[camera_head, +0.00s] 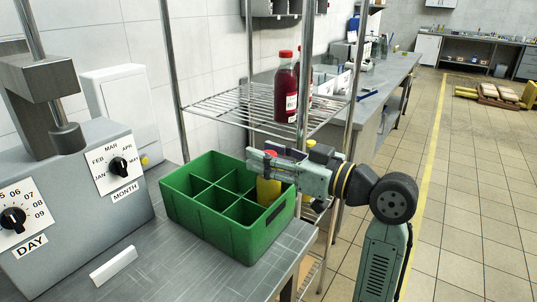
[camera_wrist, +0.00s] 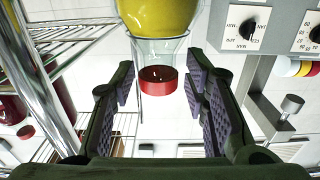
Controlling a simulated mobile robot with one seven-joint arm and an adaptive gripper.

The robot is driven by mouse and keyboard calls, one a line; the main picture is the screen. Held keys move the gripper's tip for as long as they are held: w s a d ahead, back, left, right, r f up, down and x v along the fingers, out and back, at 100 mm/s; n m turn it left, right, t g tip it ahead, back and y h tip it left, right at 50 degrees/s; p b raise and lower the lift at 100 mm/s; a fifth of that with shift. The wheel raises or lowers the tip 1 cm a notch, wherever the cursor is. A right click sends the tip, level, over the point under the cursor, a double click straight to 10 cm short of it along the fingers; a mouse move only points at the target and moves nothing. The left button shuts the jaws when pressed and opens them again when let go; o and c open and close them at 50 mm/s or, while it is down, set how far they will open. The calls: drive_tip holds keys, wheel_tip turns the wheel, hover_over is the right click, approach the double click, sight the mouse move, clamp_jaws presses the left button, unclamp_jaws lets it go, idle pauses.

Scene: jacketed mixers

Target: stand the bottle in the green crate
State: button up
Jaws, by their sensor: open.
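The green crate (camera_head: 238,245), divided into several compartments, stands on the grey bench in the head view. The bottle (camera_head: 267,190) has yellow contents and a red cap, and appears upright in a compartment at the crate's right side; its base is hidden. In the wrist view the bottle (camera_wrist: 160,15) appears upside down, with its clear neck and red cap between the fingers. My gripper (camera_head: 262,165) reaches in from the right at the bottle's neck. In the wrist view my gripper (camera_wrist: 160,92) is open, its pads apart on both sides with visible gaps to the cap.
A wire shelf (camera_head: 235,106) with posts stands close behind the crate, holding red bottles (camera_head: 286,88). A control box with MONTH and DAY dials (camera_head: 85,185) is to the left. A white block (camera_head: 113,264) lies on the bench in front. Other crate compartments look empty.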

drive_tip(key=b+v, duration=0.3)
drive_tip(key=v, duration=0.9)
drive_tip(key=shift+b, duration=0.3)
